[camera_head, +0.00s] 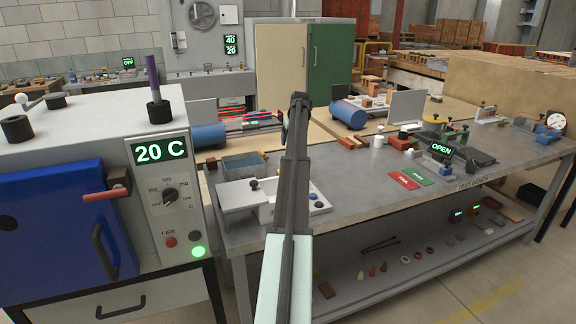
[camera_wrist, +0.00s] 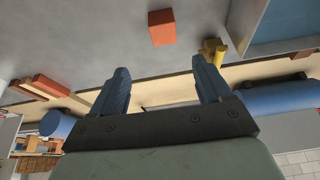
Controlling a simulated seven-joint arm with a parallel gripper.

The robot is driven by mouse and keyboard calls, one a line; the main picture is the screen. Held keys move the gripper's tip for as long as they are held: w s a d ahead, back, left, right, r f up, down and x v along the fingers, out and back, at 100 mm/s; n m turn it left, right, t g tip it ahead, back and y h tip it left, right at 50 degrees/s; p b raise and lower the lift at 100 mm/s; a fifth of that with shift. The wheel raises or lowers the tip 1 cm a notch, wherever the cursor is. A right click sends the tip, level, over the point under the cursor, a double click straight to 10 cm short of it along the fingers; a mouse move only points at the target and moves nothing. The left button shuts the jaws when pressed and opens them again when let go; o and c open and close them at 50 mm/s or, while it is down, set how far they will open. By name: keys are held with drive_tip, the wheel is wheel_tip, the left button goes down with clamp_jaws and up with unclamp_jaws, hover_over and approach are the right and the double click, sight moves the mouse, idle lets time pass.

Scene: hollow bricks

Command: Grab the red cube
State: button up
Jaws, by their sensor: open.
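In the wrist view a red-orange block (camera_wrist: 162,28) rests on the grey tabletop, ahead of my gripper (camera_wrist: 158,72) and roughly in line with the gap between its fingers. The blue-grey fingers are spread apart with nothing between them, clear of the block. In the head view my gripper (camera_head: 299,101) shows at the top of my raised arm, above the bench. I cannot pick out the same block in the head view; my arm covers part of the bench there.
A small yellow piece (camera_wrist: 212,48) stands right of the block, near a blue tray (camera_wrist: 285,22). In the head view the grey bench (camera_head: 355,195) carries a white fixture at left, red and green cards (camera_head: 405,180) and several small parts. A furnace (camera_head: 165,200) stands at left.

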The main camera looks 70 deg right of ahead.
drive_tip(key=x, duration=0.8)
drive_tip(key=shift+w+f, duration=0.15)
drive_tip(key=shift+f, duration=0.05)
drive_tip(key=shift+a+x, duration=0.2)
drive_tip(key=shift+x, duration=1.1)
drive_tip(key=shift+a+x, duration=0.2)
drive_tip(key=shift+x, duration=1.05)
drive_tip(key=c, duration=1.1)
drive_tip(key=shift+c, duration=0.2)
